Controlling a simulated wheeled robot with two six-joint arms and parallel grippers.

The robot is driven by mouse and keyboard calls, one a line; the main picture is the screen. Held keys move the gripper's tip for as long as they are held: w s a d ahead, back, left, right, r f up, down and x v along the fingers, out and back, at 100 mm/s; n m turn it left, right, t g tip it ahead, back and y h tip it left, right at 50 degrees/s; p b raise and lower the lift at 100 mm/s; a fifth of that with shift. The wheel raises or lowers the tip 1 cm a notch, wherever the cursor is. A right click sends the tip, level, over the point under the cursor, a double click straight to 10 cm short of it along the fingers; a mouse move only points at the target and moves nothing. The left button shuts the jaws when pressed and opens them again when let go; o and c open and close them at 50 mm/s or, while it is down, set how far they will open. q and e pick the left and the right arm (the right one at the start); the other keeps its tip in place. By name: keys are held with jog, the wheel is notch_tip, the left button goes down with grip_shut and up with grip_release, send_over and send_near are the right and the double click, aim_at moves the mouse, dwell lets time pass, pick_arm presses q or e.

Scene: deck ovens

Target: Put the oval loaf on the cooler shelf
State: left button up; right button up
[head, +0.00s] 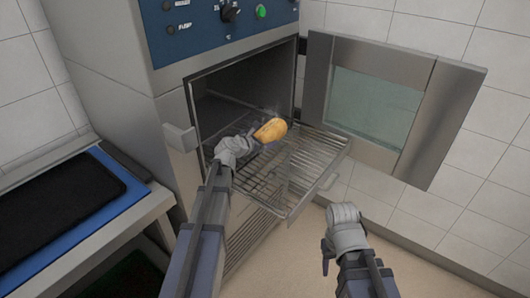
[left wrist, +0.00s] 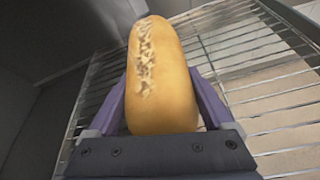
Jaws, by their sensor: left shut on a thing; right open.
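The oval loaf (head: 270,130) is golden brown with a pale split crust. My left gripper (head: 254,136) is shut on it at the oven mouth, over the pulled-out wire rack (head: 318,158). The left wrist view shows the loaf (left wrist: 160,75) between the two purple fingers of the left gripper (left wrist: 160,105), with the rack bars beyond. I cannot tell whether the loaf touches the rack. My right gripper (head: 328,254) is open and empty, low at the right, in front of the oven. I cannot make out a cooler shelf for certain.
The oven door (head: 440,125) stands open to the right, with a glass window. The oven cavity (head: 245,85) is dark. A lower wire rack (head: 250,235) is below. At the left, a counter holds a blue tray with a black mat (head: 60,205). Floor is clear at lower right.

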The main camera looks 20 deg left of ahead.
pick_arm(q)
jog(key=shift+f+b, duration=1.75)
jog(key=shift+b, duration=0.05)
jog(key=shift+f, duration=0.15)
jog(key=o, duration=1.3)
jog(key=shift+o, duration=0.2)
jog(key=shift+r, duration=0.3)
jog(key=p+v, duration=0.4)
jog(key=v, duration=0.8)
jog(key=shift+f, duration=0.15)
